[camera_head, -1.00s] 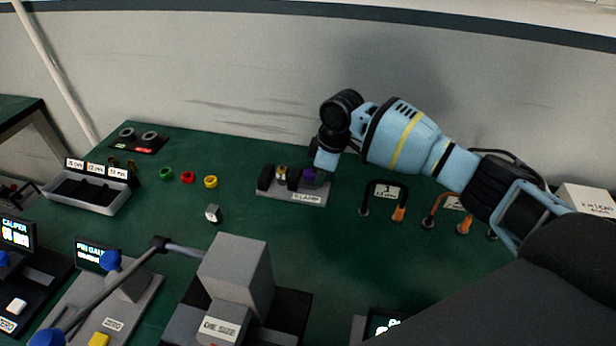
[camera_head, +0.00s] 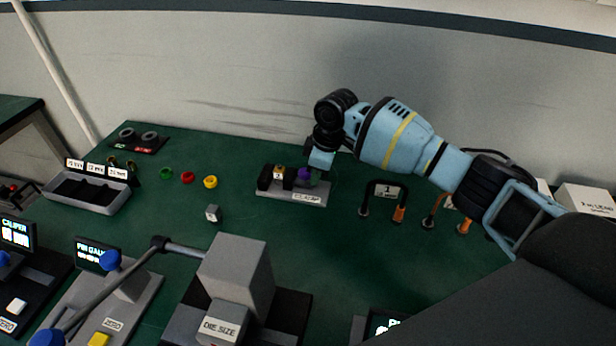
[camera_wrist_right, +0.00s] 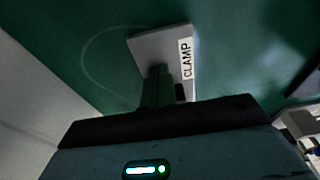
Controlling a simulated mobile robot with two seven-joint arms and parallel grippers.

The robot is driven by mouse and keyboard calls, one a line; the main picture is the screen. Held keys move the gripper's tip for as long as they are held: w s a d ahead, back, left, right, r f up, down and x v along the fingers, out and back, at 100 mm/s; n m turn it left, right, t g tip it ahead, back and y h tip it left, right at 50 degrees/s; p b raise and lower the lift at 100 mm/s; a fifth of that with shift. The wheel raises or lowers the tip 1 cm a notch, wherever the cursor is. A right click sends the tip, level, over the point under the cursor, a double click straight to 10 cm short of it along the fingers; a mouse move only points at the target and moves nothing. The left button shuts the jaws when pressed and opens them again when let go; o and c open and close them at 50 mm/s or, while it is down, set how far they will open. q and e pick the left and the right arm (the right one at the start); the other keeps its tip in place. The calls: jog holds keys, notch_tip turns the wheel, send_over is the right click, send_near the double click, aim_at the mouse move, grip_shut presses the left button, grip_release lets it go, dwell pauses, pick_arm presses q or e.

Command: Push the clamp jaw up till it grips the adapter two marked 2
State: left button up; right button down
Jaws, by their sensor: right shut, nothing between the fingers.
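The clamp (camera_head: 262,193) is a grey base plate with a CLAMP label, on the green bench in the head view. A fixed dark block (camera_head: 265,178) stands at its left end. A small brass-coloured adapter (camera_head: 279,171) stands beside it, its marking too small to read surely. The dark movable jaw (camera_head: 290,178) is right of the adapter, with a purple part (camera_head: 304,175) on its right. My right gripper (camera_head: 315,177) is shut and empty, low at the purple part's right side; contact is unclear. The wrist view shows the base plate (camera_wrist_right: 148,46) beyond my fingers.
Green, red and yellow rings (camera_head: 188,177) lie left of the clamp. A grey press block (camera_head: 236,265) stands in the foreground.

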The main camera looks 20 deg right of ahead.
jog(key=shift+w+a+r, duration=0.1)
jog(key=shift+w+a, duration=0.25)
jog(key=shift+a, duration=0.2)
dwell(0.9)
pick_arm(q)
jog(key=shift+w+r, duration=0.1)
jog(key=shift+r, duration=0.05)
jog(key=shift+w+r, duration=0.2)
jog(key=shift+w, duration=0.05)
pick_arm(e)
jog(key=shift+s+d, duration=0.15)
jog(key=shift+d, duration=0.1)
pick_arm(q)
jog(key=shift+w+r+p, duration=0.15)
jog(key=shift+r+p, duration=0.05)
jog(key=shift+p, duration=0.15)
pick_arm(e)
jog(key=shift+s+d, duration=0.2)
jog(key=shift+d, duration=0.1)
pick_arm(q)
jog(key=shift+r, duration=0.1)
jog(key=w+r+t+p, duration=0.1)
jog(key=w+r+p, duration=0.1)
jog(key=w+r, duration=0.2)
jog(key=shift+r+t+p, duration=0.3)
jog(key=shift+r+p, duration=0.05)
jog(key=shift+p, duration=0.05)
pick_arm(e)
notch_tip(320, 180, up, 8)
